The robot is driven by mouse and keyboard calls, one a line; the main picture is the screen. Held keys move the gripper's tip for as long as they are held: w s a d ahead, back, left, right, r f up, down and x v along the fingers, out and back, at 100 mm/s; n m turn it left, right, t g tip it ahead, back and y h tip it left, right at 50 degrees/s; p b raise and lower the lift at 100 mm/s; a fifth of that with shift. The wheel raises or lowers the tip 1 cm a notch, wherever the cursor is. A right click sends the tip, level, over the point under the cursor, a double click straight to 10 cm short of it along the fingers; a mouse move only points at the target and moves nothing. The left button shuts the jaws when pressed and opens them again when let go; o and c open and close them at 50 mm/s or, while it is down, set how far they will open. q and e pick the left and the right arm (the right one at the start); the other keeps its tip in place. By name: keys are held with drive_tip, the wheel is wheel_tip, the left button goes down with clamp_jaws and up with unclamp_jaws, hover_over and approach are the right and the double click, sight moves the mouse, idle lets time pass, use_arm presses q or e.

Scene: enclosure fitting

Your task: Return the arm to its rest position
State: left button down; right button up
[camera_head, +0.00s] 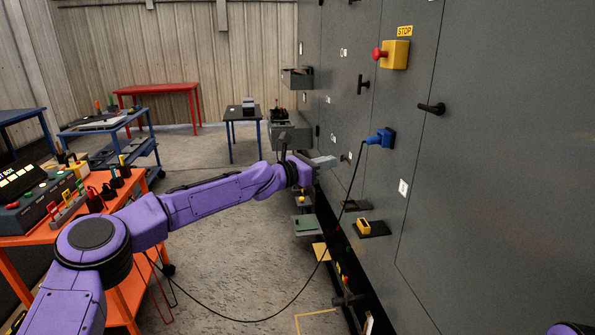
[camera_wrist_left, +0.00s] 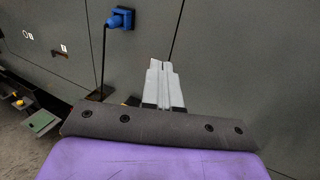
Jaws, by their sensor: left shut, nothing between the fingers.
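My left arm is purple and reaches from the lower left across the head view towards the grey cabinet wall (camera_head: 480,170). My left gripper (camera_head: 325,162) is at the end of it, shut and empty, close to the wall. In the left wrist view its pale grey fingers (camera_wrist_left: 163,85) are together with nothing between them. A blue plug (camera_head: 380,138) with a black cable sits in the wall, apart from the gripper; it also shows in the left wrist view (camera_wrist_left: 120,19). My right gripper is not in view; only a bit of purple arm shows at the lower right.
An orange cart (camera_head: 125,290) with a control box (camera_head: 40,205) stands beneath and beside my left arm. A red stop button (camera_head: 378,53) and black handles (camera_head: 432,108) stick out from the wall. The black cable hangs down to the floor. Blue and red tables (camera_head: 160,89) stand farther back.

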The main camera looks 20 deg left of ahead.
use_arm(q)
drive_tip(key=s+a+f+m+y, duration=0.1)
drive_tip(key=s+a+f+y, duration=0.1)
drive_tip(key=a, duration=0.4)
drive_tip(key=s+d+f+m+g+y, duration=0.25)
drive_tip(key=s+f, duration=0.25)
drive_tip(key=f, duration=0.6)
drive_tip(key=s+d+f+m+g+y, duration=0.15)
drive_tip(key=s+f+m, duration=0.35)
drive_tip(key=f, duration=0.7)
drive_tip(key=s+d+f+m+g+y, duration=0.1)
drive_tip(key=s+d+f+m+y, duration=0.15)
drive_tip(key=s+f, duration=0.6)
drive_tip(key=s+a+f+m+g+y, duration=0.2)
drive_tip(key=s+a+f+m+y, duration=0.2)
drive_tip(key=s+f, duration=0.9)
drive_tip(key=s+a+f+m+g+y, duration=0.1)
drive_tip(key=s+a+m, duration=0.1)
drive_tip(key=s+a, duration=0.2)
drive_tip(key=s+a+f+m+g, duration=0.1)
drive_tip(key=s+a, duration=0.3)
drive_tip(key=s, duration=0.6)
drive_tip(key=s+a+f+m+g+y, duration=0.1)
drive_tip(key=s+a+m, duration=0.2)
drive_tip(key=s, duration=0.4)
drive_tip(key=shift+a+y+b, duration=0.35)
drive_tip(key=shift+a+b, duration=0.05)
drive_tip(key=shift+a, duration=0.15)
